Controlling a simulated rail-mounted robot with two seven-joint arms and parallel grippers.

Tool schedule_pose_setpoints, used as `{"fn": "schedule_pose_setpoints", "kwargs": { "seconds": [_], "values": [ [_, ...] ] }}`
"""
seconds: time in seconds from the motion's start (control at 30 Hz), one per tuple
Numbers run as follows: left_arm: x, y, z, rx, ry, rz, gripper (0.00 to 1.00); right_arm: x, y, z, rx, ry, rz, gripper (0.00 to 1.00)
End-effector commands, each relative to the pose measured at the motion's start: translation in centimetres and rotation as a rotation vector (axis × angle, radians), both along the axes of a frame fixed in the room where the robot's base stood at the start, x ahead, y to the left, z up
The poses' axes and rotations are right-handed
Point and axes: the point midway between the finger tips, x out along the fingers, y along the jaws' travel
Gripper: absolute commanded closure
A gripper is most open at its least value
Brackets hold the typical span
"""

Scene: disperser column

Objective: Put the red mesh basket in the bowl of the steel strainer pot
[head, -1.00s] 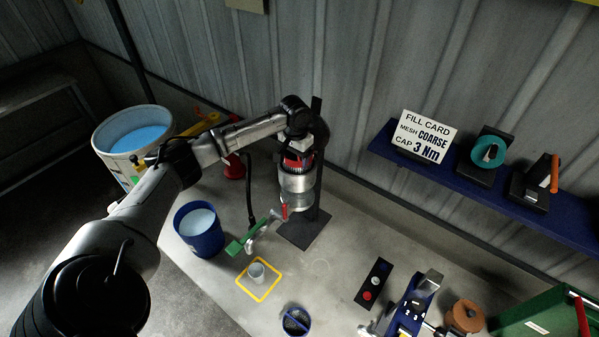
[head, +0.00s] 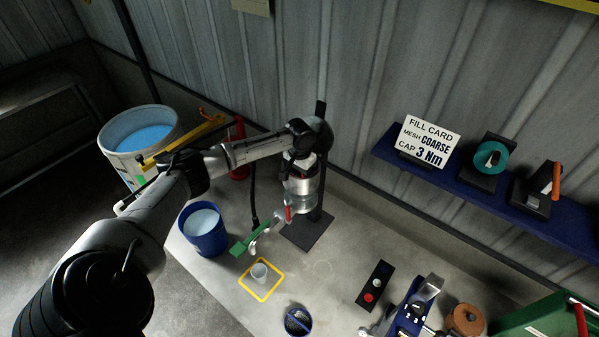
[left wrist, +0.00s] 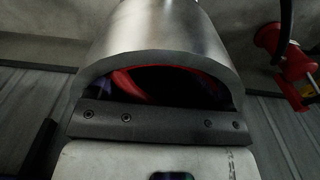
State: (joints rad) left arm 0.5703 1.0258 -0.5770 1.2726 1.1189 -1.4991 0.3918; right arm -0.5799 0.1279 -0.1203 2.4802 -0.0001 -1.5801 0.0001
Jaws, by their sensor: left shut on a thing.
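The steel strainer pot (head: 302,188) is a shiny cylinder on a dark stand in the head view. Its curved wall (left wrist: 165,35) fills the top of the left wrist view. My left gripper (head: 298,162) points down at the pot's top opening and is shut on the red mesh basket. The basket (left wrist: 124,82) shows in the left wrist view as a red curve within the dark opening. It is down inside the pot's mouth and mostly hidden. The fingertips are hidden, and I cannot tell whether the basket rests on the bowl's bottom. My right gripper is not in view.
A blue bucket (head: 204,236), a clear cup (head: 259,272) in a yellow square and a large white bucket (head: 140,150) stand nearby. A black hose hangs beside the stand.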

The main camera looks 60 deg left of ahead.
Motion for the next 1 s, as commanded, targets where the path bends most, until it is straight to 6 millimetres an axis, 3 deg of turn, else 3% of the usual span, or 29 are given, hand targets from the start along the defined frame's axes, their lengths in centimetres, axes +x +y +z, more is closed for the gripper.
{"fn": "schedule_pose_setpoints", "kwargs": {
  "seconds": [0.03,0.07,0.17,0.43,0.57,1.0],
  "values": [
    [0.0,0.0,-0.1,0.000,0.001,0.000,0.54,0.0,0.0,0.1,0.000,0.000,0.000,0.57],
    [0.0,0.0,-0.2,0.000,0.001,0.001,0.25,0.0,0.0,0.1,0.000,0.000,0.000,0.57],
    [0.0,0.0,-0.2,0.000,0.000,0.000,0.15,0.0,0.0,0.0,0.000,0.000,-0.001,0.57],
    [0.0,0.0,0.0,0.000,0.000,0.000,0.15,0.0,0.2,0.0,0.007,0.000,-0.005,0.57],
    [0.1,0.1,1.1,0.001,-0.002,-0.001,0.15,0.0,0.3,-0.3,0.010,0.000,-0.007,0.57],
    [0.1,0.0,8.9,0.001,-0.003,0.000,0.15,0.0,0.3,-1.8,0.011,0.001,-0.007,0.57]
  ]
}}
